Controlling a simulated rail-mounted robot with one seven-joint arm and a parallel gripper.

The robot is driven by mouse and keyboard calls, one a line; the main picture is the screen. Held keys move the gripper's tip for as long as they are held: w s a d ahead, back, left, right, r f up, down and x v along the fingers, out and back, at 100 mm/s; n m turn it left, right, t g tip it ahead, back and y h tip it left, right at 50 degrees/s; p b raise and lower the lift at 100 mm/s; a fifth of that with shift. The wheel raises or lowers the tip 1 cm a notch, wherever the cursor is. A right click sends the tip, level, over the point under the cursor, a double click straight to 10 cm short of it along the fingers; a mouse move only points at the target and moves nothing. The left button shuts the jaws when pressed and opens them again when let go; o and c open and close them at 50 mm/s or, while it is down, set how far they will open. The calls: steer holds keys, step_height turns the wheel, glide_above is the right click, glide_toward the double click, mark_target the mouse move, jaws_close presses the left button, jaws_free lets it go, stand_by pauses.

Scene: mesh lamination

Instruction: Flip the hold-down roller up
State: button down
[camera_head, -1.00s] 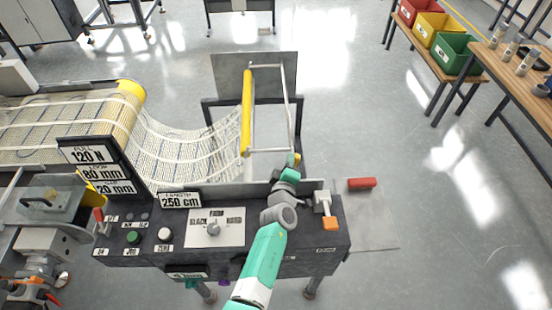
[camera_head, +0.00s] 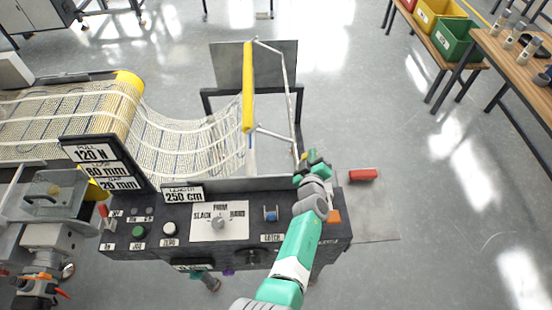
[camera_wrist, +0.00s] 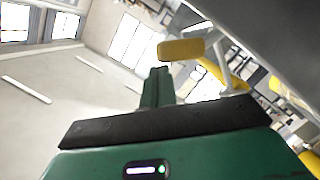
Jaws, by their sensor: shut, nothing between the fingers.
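The yellow hold-down roller (camera_head: 248,88) is in the head view, carried on thin pale arms joined to a long bar (camera_head: 290,95) on its right. It stands tilted up above the end of the mesh (camera_head: 195,145), with a gap below it. My gripper (camera_head: 315,160) is shut and empty at the near end of that bar; I cannot tell whether it touches the frame. In the wrist view, the shut green fingers (camera_wrist: 160,85) lie just below a yellow block (camera_wrist: 181,49) on a pale bracket; I cannot tell which part of the machine this is.
The control panel (camera_head: 185,240) with knobs and labels lies in front, under my arm. A red-handled piece (camera_head: 362,175) sits on a grey plate to the right. A workbench (camera_head: 520,80) and bins stand far right; the floor between is free.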

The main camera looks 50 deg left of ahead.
steer(key=shift+d+f, duration=0.1)
stand_by(0.3)
step_height(320, 180, up, 4)
steer(key=s+a+r+p, duration=0.1)
steer(key=s+p, duration=0.1)
steer(key=p, duration=0.3)
steer(key=f+p+v, duration=0.1)
steer(key=p+v, duration=1)
steer(key=v, duration=0.8)
steer(key=shift+s+d, duration=0.15)
steer(key=shift+s, duration=0.05)
